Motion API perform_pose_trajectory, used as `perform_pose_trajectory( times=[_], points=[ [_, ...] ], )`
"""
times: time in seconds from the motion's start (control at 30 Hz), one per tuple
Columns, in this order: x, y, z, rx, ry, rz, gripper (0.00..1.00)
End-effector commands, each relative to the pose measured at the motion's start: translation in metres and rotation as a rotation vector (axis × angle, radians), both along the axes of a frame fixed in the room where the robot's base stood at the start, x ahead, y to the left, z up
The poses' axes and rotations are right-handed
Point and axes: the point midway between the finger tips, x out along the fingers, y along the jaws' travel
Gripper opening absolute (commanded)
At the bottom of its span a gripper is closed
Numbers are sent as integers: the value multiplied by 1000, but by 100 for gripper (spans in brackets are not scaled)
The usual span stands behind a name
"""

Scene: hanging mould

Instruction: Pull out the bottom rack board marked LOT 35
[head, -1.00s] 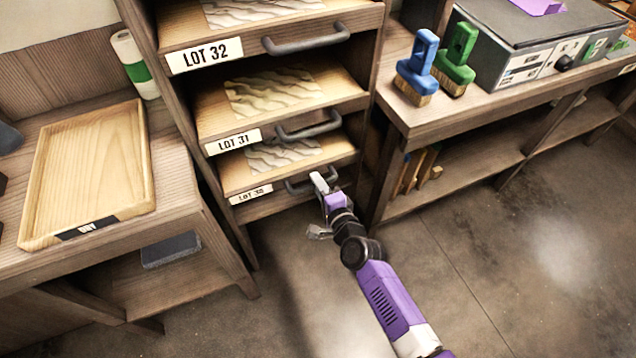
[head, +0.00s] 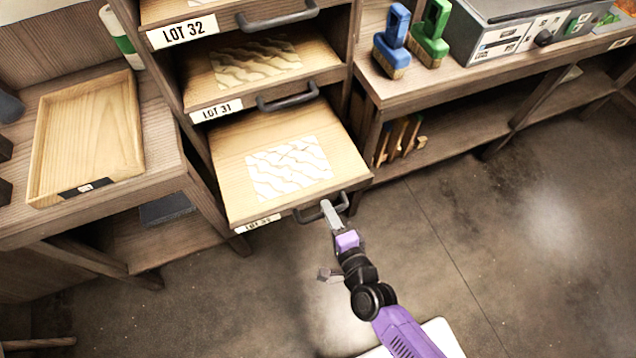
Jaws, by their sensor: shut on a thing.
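The bottom rack board (head: 230,175) juts well out of the rack, with a pale wavy-patterned sheet (head: 288,169) lying on it. Its front label (head: 257,224) is seen too steeply to read clearly. My gripper (head: 333,212) is shut on the dark handle (head: 311,214) at the board's front edge, near its right end. The fingertips hide part of the handle. Above it, the LOT 31 board (head: 200,100) and the LOT 32 board (head: 225,18) sit in the rack.
A wooden tray (head: 45,160) lies on the left bench. On the right bench stand a blue brush (head: 393,40), a green brush (head: 432,35) and a grey case (head: 490,22). The concrete floor (head: 520,230) in front is open.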

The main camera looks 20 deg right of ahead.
Motion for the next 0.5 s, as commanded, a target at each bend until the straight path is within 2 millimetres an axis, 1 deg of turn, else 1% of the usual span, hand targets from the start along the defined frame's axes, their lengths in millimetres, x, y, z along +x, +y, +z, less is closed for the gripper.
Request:
perform_pose_trajectory(
  times=[0.03,0.1,0.2,0.33,0.5],
  points=[
    [-14,0,-2,-1,4,1,0],
    [-29,0,-2,-1,4,2,0],
    [-45,0,-2,-1,3,1,0],
    [-59,0,-1,0,2,1,0],
    [-66,0,-1,0,1,0,0]
  ],
)
